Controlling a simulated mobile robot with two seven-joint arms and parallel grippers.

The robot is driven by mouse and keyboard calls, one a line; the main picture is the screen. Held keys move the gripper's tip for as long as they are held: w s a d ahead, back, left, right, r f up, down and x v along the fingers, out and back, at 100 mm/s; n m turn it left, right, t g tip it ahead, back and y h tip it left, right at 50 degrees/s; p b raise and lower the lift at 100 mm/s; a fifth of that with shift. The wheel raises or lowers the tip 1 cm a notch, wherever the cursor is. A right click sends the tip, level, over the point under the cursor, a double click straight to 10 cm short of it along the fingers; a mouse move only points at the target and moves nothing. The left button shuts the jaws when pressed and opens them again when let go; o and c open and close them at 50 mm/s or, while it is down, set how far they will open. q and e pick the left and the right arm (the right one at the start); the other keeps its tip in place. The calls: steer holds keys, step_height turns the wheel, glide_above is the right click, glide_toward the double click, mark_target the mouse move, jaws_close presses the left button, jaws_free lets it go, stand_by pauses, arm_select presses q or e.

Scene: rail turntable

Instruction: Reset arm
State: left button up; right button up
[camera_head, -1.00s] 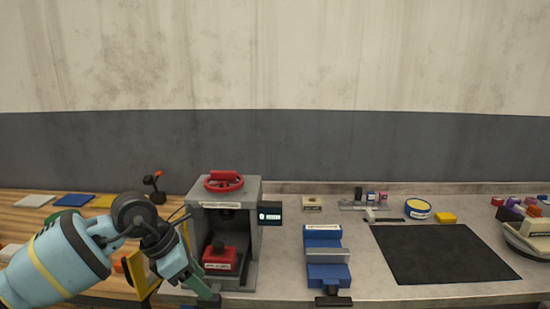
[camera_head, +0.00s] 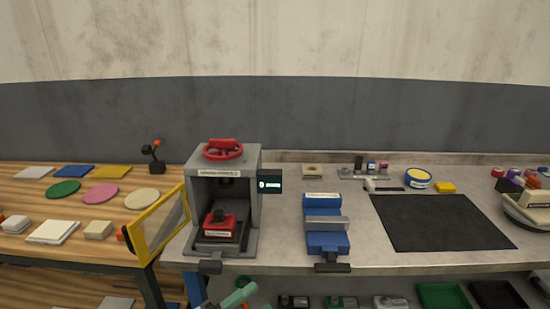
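The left arm has only a small part in view at the bottom edge in the head view. A green fingertip of my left gripper (camera_head: 238,296) shows below the front edge of the bench, near the grey press. The rest of the gripper is cut off by the frame, so its opening is hidden. It touches nothing that I can see. My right gripper and arm are not in view.
A grey press (camera_head: 253,215) with a red handwheel stands on the bench, its yellow-framed door (camera_head: 157,224) swung open to the left. A blue vise (camera_head: 326,240) and a black mat (camera_head: 440,222) are to its right. Trays (camera_head: 443,296) sit on a shelf below.

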arm_select(q)
steer(key=s+a+f+n+t+y, duration=0.2)
steer(key=s+a+f+n+y, duration=0.25)
steer(key=f+n+y, duration=0.35)
steer(key=s+a+f+n+t+y, duration=0.1)
steer(key=s+a+f+n+y, duration=0.2)
steer(key=a+f+n+y, duration=0.5)
steer(key=s+a+f+n+g, duration=0.3)
steer(key=s+f+n+g, duration=0.2)
steer(key=s+f+n, duration=0.3)
steer(key=s+f, duration=0.4)
steer(key=s, duration=0.3)
steer(key=shift+s+a+g, duration=0.2)
steer(key=shift+s+g, duration=0.1)
steer(key=shift+s, duration=0.05)
